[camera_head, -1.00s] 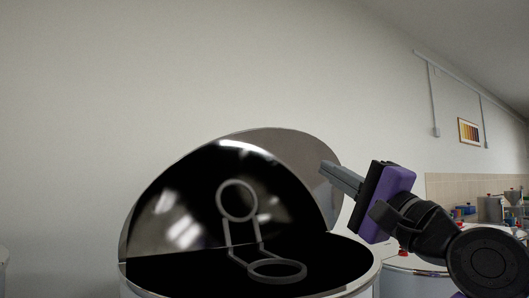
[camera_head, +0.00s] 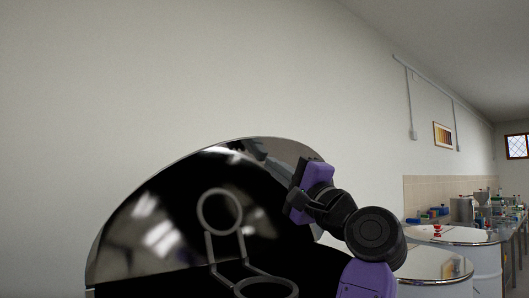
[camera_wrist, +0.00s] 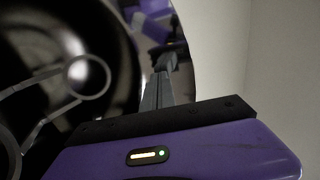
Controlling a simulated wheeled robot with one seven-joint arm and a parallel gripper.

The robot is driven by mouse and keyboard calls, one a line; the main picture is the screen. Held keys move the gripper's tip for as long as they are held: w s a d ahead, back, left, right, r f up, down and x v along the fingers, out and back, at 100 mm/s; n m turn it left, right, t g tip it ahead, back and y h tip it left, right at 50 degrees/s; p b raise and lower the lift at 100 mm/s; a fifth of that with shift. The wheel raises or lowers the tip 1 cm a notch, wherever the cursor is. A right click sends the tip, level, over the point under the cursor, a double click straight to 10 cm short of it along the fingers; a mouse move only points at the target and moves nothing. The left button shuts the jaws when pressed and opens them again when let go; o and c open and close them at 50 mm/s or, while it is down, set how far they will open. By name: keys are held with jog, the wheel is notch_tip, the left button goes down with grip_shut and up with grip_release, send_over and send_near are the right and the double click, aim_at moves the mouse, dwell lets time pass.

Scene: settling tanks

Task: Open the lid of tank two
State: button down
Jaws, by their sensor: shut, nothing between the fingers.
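A round tank stands low in the head view, its dark opening (camera_head: 318,262) cut off by the bottom edge. Its half-round shiny lid (camera_head: 150,225) is raised, with the mirror-like inner face towards me. A grey two-ring bracket (camera_head: 219,212) shows in front of the lid, and part of it shows in the wrist view. No number is readable on the tank. My gripper (camera_head: 262,158) is shut and empty, its fingers in front of the lid's upper right part. In the wrist view the fingers (camera_wrist: 159,85) point at their own reflection in the lid; I cannot tell whether they touch.
Another round tank with a pale top (camera_head: 435,264) stands to the right. Beyond it a counter carries bottles and equipment (camera_head: 462,208) along a tiled wall. A plain wall (camera_head: 200,80) rises behind the lid. Free air lies above the lid.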

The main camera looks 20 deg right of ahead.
aim_at(263, 157)
jog(key=shift+p+x, duration=0.7)
jog(key=shift+x, duration=1.4)
jog(key=shift+w+a+r, duration=0.1)
jog(key=shift+w+r, duration=0.15)
jog(key=shift+w, duration=0.05)
jog(key=w+f+p+x, duration=0.1)
jog(key=p+x, duration=0.3)
jog(key=x, duration=1.2)
jog(key=shift+a+f, duration=0.2)
jog(key=shift+f, duration=0.55)
